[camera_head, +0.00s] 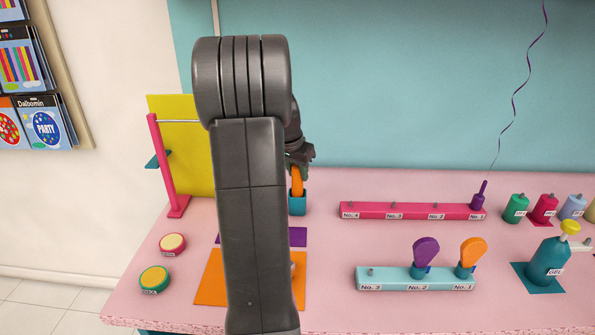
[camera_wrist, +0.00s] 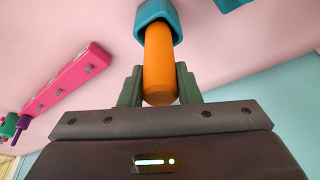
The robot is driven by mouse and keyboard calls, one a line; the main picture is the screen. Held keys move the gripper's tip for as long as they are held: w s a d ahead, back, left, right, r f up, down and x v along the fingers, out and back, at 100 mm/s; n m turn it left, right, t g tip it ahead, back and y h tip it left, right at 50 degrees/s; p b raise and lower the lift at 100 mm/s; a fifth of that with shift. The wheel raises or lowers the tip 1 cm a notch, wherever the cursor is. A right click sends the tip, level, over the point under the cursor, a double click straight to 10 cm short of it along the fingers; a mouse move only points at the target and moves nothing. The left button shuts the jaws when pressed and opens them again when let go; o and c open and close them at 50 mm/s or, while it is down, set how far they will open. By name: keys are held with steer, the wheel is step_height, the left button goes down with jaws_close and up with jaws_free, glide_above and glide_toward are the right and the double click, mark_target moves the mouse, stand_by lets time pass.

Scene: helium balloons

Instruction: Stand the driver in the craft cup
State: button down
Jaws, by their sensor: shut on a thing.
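The driver's orange handle (camera_head: 297,181) stands about upright over the teal craft cup (camera_head: 297,206) at the back of the table. In the wrist view the handle (camera_wrist: 158,62) runs up to the cup's mouth (camera_wrist: 153,12), and its far end is inside or right at the rim. The driver's tip is hidden by the cup. My gripper (camera_head: 300,169) is above the cup, with its green fingers on both sides of the handle. It is shut on the driver. My arm hides part of this area in the head view.
A pink rack (camera_head: 410,211) with a purple tool stands to the right. A teal rack (camera_head: 415,279) holds a purple and an orange paddle-shaped piece. A yellow panel (camera_head: 180,145) with a pink post is at left. Orange mat (camera_head: 210,284) and two round tins are near the front left.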

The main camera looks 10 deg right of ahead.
steer(key=shift+f, duration=0.25)
steer(key=shift+f+b, duration=0.5)
steer(key=shift+b, duration=0.05)
steer(key=shift+f, duration=0.25)
stand_by(0.5)
jaws_free()
stand_by(0.4)
steer(key=shift+r, duration=0.1)
steer(key=shift+p+v, duration=2.5)
steer(key=shift+v, duration=1.85)
steer(key=shift+s+a+r, duration=0.1)
steer(key=shift+a, duration=0.1)
